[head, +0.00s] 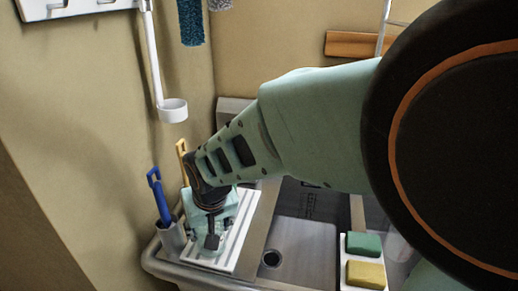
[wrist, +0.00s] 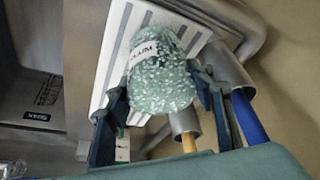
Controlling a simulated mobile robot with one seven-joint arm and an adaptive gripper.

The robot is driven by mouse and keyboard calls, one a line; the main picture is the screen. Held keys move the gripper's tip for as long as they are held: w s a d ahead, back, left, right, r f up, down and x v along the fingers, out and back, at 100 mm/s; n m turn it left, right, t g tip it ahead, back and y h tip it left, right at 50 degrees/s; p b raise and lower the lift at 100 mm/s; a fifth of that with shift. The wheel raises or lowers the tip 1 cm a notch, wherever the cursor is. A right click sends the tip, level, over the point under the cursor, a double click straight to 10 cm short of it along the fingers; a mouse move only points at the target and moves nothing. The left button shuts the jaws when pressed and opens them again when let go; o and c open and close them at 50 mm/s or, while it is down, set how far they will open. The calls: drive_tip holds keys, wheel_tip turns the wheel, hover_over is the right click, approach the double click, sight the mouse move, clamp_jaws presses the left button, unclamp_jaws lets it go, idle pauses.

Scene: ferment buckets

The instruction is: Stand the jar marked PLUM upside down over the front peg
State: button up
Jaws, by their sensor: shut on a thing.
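A pale green speckled jar (wrist: 162,85) with a white label sits between the two fingers of my gripper (wrist: 165,98) in the wrist view. I cannot tell whether the jar touches the board. I cannot make out the front peg in either view; the jar and gripper cover much of the board.
A metal cup (head: 172,238) with a blue-handled brush (head: 157,190) stands close left of the drainboard. A yellow handle (head: 182,150) rises behind. The sink basin (head: 305,240) lies right, then green (head: 363,244) and yellow (head: 366,274) sponges. A white ladle (head: 172,110) hangs above.

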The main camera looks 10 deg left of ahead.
drive_tip(key=shift+f+b, duration=0.45)
drive_tip(key=shift+f, duration=0.1)
drive_tip(key=o, duration=1.4)
drive_tip(key=o, duration=0.8)
drive_tip(key=shift+r, duration=0.15)
drive_tip(key=shift+p+v, duration=0.6)
drive_tip(key=shift+v, duration=0.3)
drive_tip(key=shift+r, duration=0.1)
drive_tip(key=shift+p+v, duration=0.55)
drive_tip(key=shift+v, duration=0.4)
